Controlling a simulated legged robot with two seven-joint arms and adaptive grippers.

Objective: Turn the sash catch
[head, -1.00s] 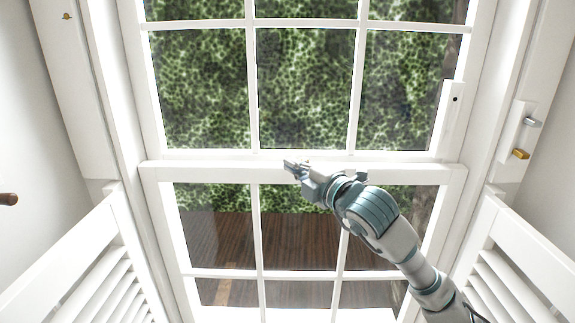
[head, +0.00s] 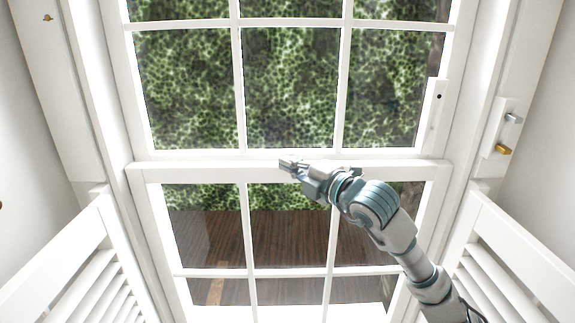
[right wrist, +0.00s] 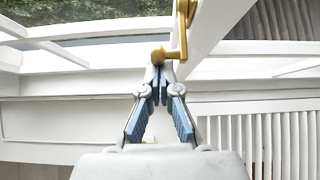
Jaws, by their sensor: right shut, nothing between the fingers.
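The sash catch (right wrist: 183,35) is brass, with an upright arm and a rounded knob at its left end, in the right wrist view. In the head view I cannot make it out near the gripper. My right gripper (head: 288,164) is at the white meeting rail (head: 210,171) of the window. It also shows in the right wrist view (right wrist: 160,72), its blue-padded fingers shut and empty. The fingertips are right at the catch's knob; I cannot tell if they touch it. My left gripper is not in view.
Louvred shutters stand at the lower left (head: 62,262) and lower right (head: 520,245). A plate on the right jamb carries a silver lever (head: 513,118) and a brass piece (head: 502,149). A white block (head: 437,105) with a dark hole sits on the upper sash's right side.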

